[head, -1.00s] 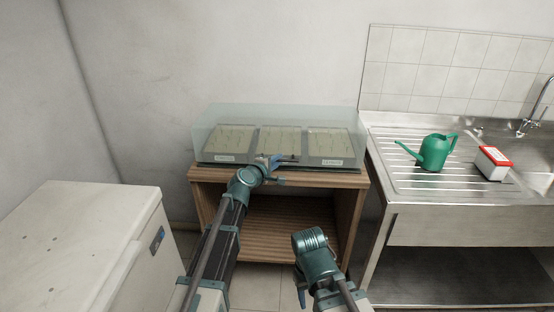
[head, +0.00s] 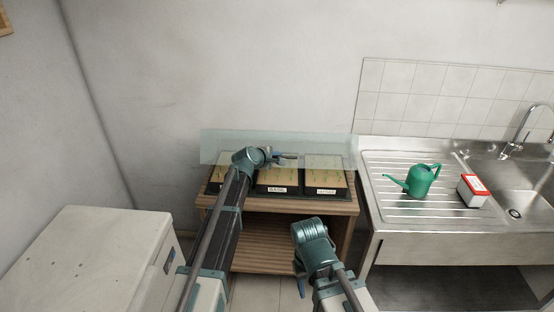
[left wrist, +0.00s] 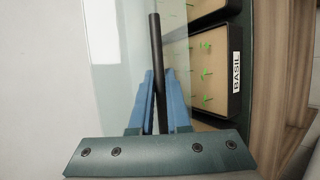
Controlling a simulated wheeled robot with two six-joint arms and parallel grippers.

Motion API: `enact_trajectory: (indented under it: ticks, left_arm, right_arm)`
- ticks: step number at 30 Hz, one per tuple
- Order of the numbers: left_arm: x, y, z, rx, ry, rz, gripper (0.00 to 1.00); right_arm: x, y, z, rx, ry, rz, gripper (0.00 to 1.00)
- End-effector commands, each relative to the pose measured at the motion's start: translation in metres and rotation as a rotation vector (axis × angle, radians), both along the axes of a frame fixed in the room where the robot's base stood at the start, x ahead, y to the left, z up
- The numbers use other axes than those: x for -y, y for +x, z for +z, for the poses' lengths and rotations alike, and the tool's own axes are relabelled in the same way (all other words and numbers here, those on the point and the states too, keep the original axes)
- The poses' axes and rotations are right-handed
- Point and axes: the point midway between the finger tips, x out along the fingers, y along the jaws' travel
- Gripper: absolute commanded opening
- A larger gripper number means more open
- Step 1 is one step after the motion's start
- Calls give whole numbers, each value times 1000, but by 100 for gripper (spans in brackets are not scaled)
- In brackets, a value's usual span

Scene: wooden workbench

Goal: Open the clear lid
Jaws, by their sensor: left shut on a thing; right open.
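The clear lid (head: 320,146) is a pale, see-through panel raised above the back of the seed trays, and their fronts are uncovered. My left gripper (head: 284,156) is shut on the lid's dark bar handle, held between its blue fingers (left wrist: 153,100) in the left wrist view. Under the lid sit the middle tray (head: 278,178), labelled BASIL, the right tray (head: 325,176) and the left tray (head: 217,174), partly hidden by my left arm. My right gripper (head: 301,286) is open and empty, low in front of the wooden stand; its fingers are mostly hidden.
The trays stand on a wooden slatted stand (head: 300,205). A white chest (head: 85,255) is at the left. A steel sink unit (head: 400,225) stands close at the right, bearing a green watering can (head: 422,180) and a red-and-white box (head: 472,191). Bare wall rises behind.

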Motion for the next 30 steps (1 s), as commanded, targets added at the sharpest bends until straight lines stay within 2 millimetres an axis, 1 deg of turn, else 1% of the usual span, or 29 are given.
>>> enact_trajectory:
  ticks: [1,9,15,27,28,30]
  left_arm:
    - [0,5,10,1,-1,1,0]
    - [0,18,26,2,-1,0,0]
    - [0,21,30,2,-1,0,0]
    - [0,22,31,2,-1,0,0]
    - [0,22,31,2,-1,0,18]
    - [0,22,31,2,-1,0,31]
  right_arm:
    - [0,0,10,0,0,0,50]
    - [0,0,26,0,0,1,50]
    - [0,0,30,0,0,1,50]
    - [0,0,31,0,0,1,50]
    - [0,0,31,0,0,1,50]
    - [0,0,31,0,0,1,50]
